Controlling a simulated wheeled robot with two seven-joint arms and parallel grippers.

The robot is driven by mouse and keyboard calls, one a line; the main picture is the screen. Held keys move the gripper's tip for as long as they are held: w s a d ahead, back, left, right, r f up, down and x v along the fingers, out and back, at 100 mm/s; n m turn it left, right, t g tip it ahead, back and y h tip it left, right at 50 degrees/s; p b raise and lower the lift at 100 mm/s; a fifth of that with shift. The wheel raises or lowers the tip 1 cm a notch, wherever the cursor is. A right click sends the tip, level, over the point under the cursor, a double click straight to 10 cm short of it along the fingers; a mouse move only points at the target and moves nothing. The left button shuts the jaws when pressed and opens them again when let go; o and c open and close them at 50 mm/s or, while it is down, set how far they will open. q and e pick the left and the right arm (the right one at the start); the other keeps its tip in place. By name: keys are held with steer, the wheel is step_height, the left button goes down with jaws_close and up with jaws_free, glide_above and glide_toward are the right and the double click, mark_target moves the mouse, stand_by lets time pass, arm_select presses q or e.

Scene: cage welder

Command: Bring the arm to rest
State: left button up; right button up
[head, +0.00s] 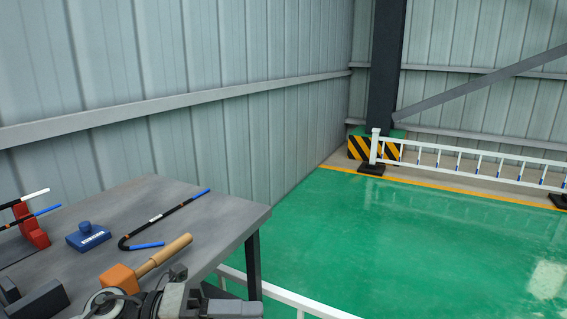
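Grey and black parts of my own arm (172,300) rise from the bottom edge, in front of the table's near right corner. The picture cuts them off below, and I cannot make out a clear pair of fingertips or whether they hold anything. My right gripper does not show. A mallet with an orange head (119,279) and a wooden handle lies just behind these parts, its handle pointing to the back right. I cannot tell whether the arm touches it.
The grey table (150,195) bears a blue block with a knob (88,237), a black hooked rod with blue ends (165,215), a red stand (36,236) with rods and dark blocks (40,302). A corrugated wall stands behind. Green floor (400,250) is open at right, before a white railing (470,160).

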arm_select(q)
steer(key=a+f+n+t+y, duration=0.3)
steer(key=f+n+t+y, duration=0.35)
steer(key=n, duration=0.75)
steer(key=a+f+n+t+y, duration=0.35)
steer(key=n+t, duration=0.55)
steer(key=n, duration=0.5)
steer(key=s+a+f+n+g+y, duration=0.2)
steer(key=s+f+n+g+y, duration=0.2)
steer(key=s+f, duration=0.7)
step_height(320, 180, down, 3)
steer(key=n+g, duration=0.2)
steer(key=n, duration=0.2)
steer(key=shift+s, duration=0.25)
